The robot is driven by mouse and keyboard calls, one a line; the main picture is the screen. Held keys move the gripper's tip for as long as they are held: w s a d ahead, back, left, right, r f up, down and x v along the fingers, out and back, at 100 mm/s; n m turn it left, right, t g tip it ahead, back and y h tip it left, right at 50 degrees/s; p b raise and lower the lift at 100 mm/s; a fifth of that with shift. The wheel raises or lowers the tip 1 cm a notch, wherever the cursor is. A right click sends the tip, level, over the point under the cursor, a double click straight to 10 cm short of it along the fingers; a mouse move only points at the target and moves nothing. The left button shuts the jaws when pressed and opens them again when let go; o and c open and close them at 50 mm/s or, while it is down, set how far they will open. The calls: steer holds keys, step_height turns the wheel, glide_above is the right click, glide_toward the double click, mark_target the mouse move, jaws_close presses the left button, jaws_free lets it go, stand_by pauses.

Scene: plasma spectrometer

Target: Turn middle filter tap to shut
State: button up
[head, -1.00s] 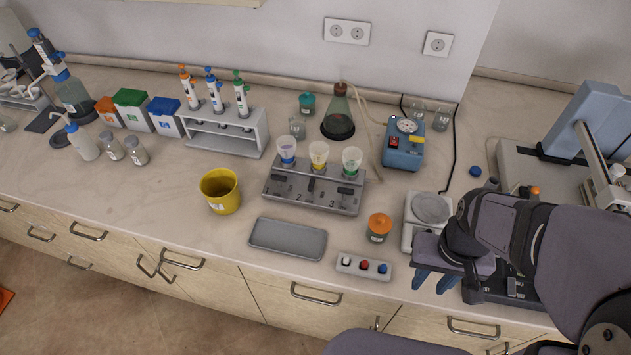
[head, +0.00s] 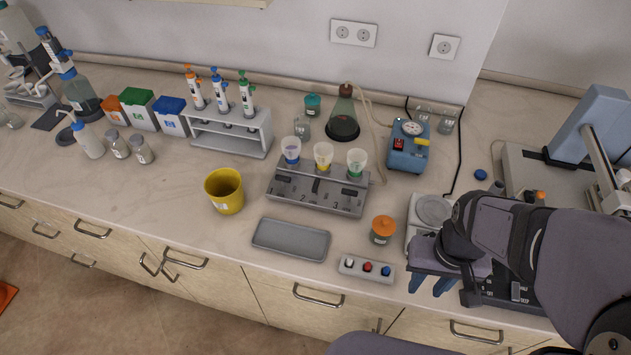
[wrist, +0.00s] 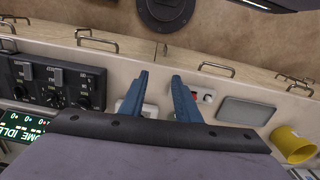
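The grey filter block (head: 340,205) stands near the middle of the bench in the head view. It carries blue, yellow and green banded funnels and has numbers on its front. The middle filter tap (head: 316,186) is a small dark handle on the front below the yellow-banded funnel (head: 323,156); it looks roughly upright, but fine detail is too small to tell. My gripper (head: 431,284) is at the right, over the bench's front edge, well apart from the block. Its two blue fingers are apart and empty, as the wrist view (wrist: 160,78) also shows. The filter block is not visible in the wrist view.
A yellow bucket (head: 224,191) stands left. A blue pump (head: 408,148) and a balance (head: 432,211) stand right.

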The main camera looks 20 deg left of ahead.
steer(key=s+a+f+n+g+b, duration=0.1)
steer(key=s+a+f+n+g, duration=0.15)
steer(key=a+f, duration=0.3)
steer(key=w+a+f+n, duration=0.1)
steer(key=w+a+n, duration=0.1)
steer(key=w+a, duration=0.1)
steer(key=w+a+f+n+t+h, duration=0.1)
steer(key=w+a+n, duration=0.1)
steer(key=a, duration=0.4)
steer(key=w+a+f+n+t+b, duration=0.1)
steer(key=w+a+n, duration=0.2)
steer(key=a, duration=0.2)
steer(key=shift+w+f+n+t, duration=0.25)
steer(key=shift+w+n, duration=0.1)
steer(key=w+a+r+n+t, duration=0.2)
steer(key=w+a+r+n, duration=0.1)
steer(key=w+a+n, duration=0.5)
steer(key=n+t+y, duration=0.1)
steer(key=n+t, duration=0.2)
steer(key=n, duration=1.4)
glide_toward(316, 184)
steer(key=shift+w+f+g, duration=0.1)
steer(key=shift+w+g, duration=0.15)
steer(key=shift+g, duration=0.05)
steer(key=shift+f, duration=0.1)
steer(key=shift+p+x, duration=1.1)
steer(key=shift+x, duration=2.45)
